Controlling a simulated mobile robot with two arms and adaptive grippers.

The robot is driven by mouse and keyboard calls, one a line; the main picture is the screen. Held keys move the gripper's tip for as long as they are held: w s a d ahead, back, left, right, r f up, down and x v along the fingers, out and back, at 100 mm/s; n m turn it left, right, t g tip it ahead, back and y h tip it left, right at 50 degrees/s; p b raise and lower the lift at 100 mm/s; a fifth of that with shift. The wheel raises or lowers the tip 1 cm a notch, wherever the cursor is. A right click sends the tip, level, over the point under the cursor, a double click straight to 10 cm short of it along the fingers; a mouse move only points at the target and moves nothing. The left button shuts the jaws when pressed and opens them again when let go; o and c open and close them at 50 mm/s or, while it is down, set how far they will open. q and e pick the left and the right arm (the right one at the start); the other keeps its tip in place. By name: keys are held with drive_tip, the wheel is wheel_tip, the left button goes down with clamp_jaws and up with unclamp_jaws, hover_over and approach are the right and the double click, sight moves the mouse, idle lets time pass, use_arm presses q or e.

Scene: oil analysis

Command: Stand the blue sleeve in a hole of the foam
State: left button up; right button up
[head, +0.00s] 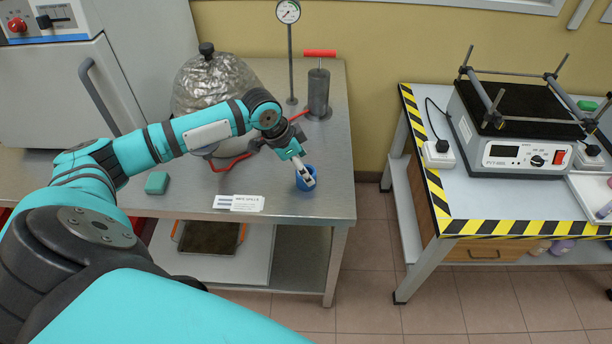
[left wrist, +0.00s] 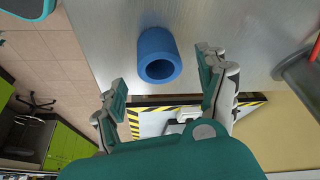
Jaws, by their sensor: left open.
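The blue sleeve (head: 303,187) stands near the front right corner of the steel table, its open end up. My left gripper (head: 302,170) is right at it, its fingers partly covering it in the head view. In the left wrist view the sleeve (left wrist: 157,50) shows between the two spread fingers of the gripper (left wrist: 165,80), with a gap on either side; it is not gripped. A dark pad (head: 512,100) lies on top of the shaker at right; I cannot tell if this is the foam, and no holes show. My right gripper is not in view.
The steel table (head: 327,150) holds a hand pump (head: 318,92), a gauge on a rod (head: 289,12), a foil-wrapped vessel (head: 215,82), a white label card (head: 238,203) and a green block (head: 157,183). A floor gap separates it from the striped table (head: 450,190) with the shaker (head: 520,128).

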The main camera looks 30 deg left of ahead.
use_arm(q)
drive_tip(key=shift+x, duration=1.15)
drive_tip(key=c, duration=0.9)
drive_tip(key=shift+r, duration=0.1)
